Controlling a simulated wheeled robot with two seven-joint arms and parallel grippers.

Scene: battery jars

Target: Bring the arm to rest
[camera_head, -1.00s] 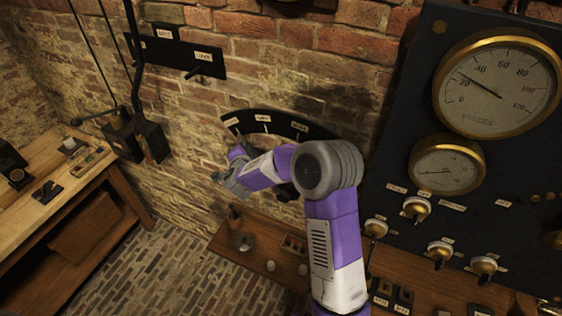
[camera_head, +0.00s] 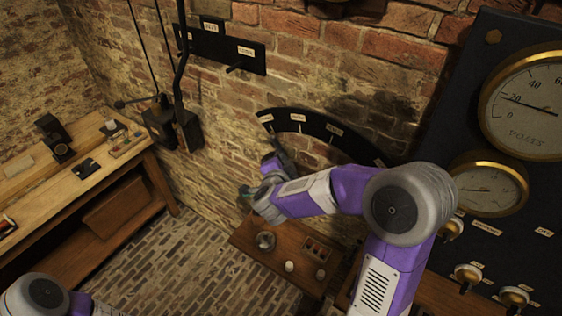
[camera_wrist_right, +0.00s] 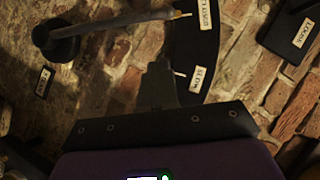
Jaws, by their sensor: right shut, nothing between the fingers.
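My right arm, purple and white, reaches in from the lower right in the head view. Its gripper (camera_head: 250,194) is in front of the brick wall, below the left part of a black curved plate (camera_head: 310,124) with pale labels. In the right wrist view the gripper (camera_wrist_right: 161,72) is shut and empty, its fingertips pointing at the wall. A lever with a pale tip (camera_wrist_right: 120,22) crosses above the fingertips there; I cannot tell whether they touch anything. A link of my left arm (camera_head: 45,296) shows at the lower left corner; its gripper is outside the view.
A dark gauge panel (camera_head: 458,120) stands at right, close to my arm. A workbench (camera_head: 45,205) is at left. Brick floor (camera_head: 180,262) between them is open.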

